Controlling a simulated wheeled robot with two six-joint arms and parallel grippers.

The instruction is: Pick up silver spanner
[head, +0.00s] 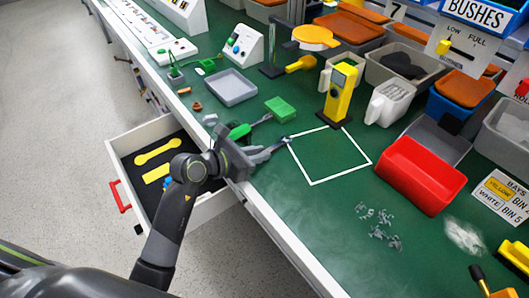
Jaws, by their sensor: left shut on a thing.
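My left gripper (268,153) is over the near edge of the green bench, just left of a white outlined square (331,180). Its jaws are shut on a thin grey metallic piece (285,140) that looks like the silver spanner. Most of that piece is hidden by the fingers, so its full shape cannot be told. Its tip points towards the square's upper left corner. My right gripper is not in view.
An open drawer (112,150) with a black insert and yellow spanner-like shape (158,152) lies left. A green-handled tool (240,131) is close behind my gripper. A yellow device (340,95) stands behind the square; a red bin (420,176) is right. The square's inside is clear.

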